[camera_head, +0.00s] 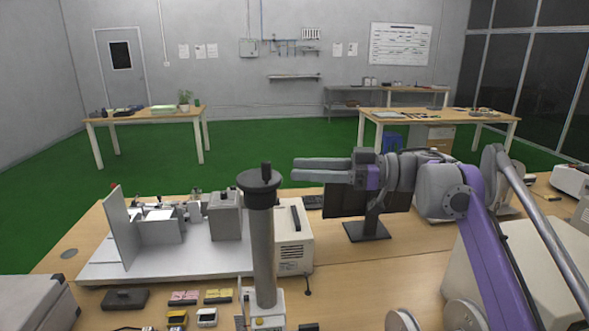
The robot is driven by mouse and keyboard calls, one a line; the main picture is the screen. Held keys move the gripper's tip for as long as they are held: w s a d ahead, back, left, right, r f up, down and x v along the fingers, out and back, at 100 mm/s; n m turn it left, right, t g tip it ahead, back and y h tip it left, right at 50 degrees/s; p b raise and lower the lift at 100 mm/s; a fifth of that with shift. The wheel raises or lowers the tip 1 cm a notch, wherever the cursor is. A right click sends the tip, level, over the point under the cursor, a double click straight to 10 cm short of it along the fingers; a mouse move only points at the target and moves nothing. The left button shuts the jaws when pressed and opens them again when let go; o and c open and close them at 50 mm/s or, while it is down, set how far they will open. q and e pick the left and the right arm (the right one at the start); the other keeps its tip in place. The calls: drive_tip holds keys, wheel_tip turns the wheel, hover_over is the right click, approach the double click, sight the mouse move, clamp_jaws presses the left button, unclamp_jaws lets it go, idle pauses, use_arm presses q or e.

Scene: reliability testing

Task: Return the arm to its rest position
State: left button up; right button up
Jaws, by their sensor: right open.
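My right arm, purple and grey, comes in from the lower right and reaches left over the bench (375,279). My right gripper (293,169) points left with its two grey fingers apart and nothing between them. My left gripper does not show.
A white platform with a grey test rig (225,217) stands on the left of the bench. A beige box (293,243) stands behind the column. Small yellow and pink items (184,297) lie at the front. A large pale box (540,262) stands at right. Bare wood shows in the middle.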

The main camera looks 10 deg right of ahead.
drive_tip(key=w+d+m+t+h, duration=0.55)
drive_tip(key=m+t+h, duration=0.4)
drive_tip(key=t, duration=0.55)
drive_tip(key=s+d+f+m+g+h, duration=0.1)
drive_tip(key=s+d+f+m+h, duration=0.3)
drive_tip(key=f, duration=0.3)
drive_tip(key=s+d+f+m+g+h, duration=0.1)
drive_tip(key=s+d+f+m+h, duration=0.15)
drive_tip(key=f+h, duration=0.35)
drive_tip(key=s+a+f+g+y, duration=0.1)
drive_tip(key=s+f+g, duration=0.4)
drive_tip(key=s+f, duration=0.8)
drive_tip(key=s+a+f+g+y, duration=0.1)
drive_tip(key=s+a+f+g, duration=0.2)
drive_tip(key=s+f, duration=0.9)
wheel_tip(320, 180, down, 6)
drive_tip(key=g, duration=0.3)
drive_tip(key=shift+s+f+n, duration=0.15)
drive_tip(key=shift+s+n, duration=0.15)
drive_tip(key=shift+s, duration=0.1)
